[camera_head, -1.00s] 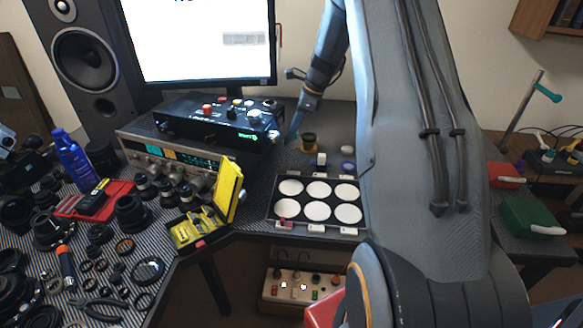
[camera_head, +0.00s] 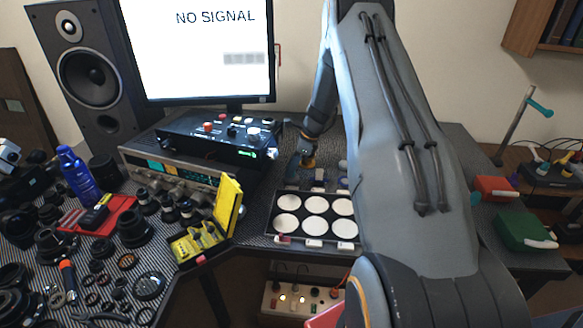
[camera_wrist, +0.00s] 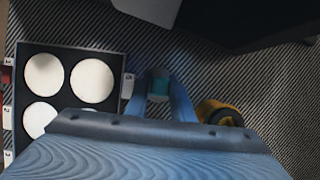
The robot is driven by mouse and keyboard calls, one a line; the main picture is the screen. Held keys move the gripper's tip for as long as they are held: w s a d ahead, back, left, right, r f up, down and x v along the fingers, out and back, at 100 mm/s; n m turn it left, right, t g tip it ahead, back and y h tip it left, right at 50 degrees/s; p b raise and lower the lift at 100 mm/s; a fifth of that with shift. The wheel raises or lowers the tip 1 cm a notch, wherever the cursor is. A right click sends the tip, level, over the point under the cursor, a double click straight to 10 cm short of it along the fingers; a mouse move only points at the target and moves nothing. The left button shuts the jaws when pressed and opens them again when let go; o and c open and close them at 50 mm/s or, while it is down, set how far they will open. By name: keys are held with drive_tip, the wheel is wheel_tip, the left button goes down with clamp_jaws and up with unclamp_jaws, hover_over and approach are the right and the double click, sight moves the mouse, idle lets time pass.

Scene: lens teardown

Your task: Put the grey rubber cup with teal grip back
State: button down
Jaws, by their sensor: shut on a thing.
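My gripper (camera_wrist: 160,98) is shut on the grey rubber cup with teal grip (camera_wrist: 158,84). In the wrist view only the teal part and a little grey of it show between the two blue fingers. In the head view my gripper (camera_head: 293,178) is over the mat behind the black tray, and I cannot make out the cup there. The black tray (camera_wrist: 84,48) with white round pads lies left of the fingers in the wrist view. I cannot tell whether the cup touches the mat.
A yellow-and-black round part (camera_wrist: 220,112) stands close right of my fingers in the wrist view. A black box with knobs (camera_head: 215,140) stands at the back. An open yellow case (camera_head: 205,240) lies left of the tray. Lens parts crowd the left bench.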

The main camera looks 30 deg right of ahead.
drive_tip(key=shift+f, duration=0.15)
drive_tip(key=c, duration=1.5)
unclamp_jaws()
drive_tip(key=shift+c, duration=0.2)
drive_tip(key=b+v, duration=0.3)
drive_tip(key=v, duration=0.9)
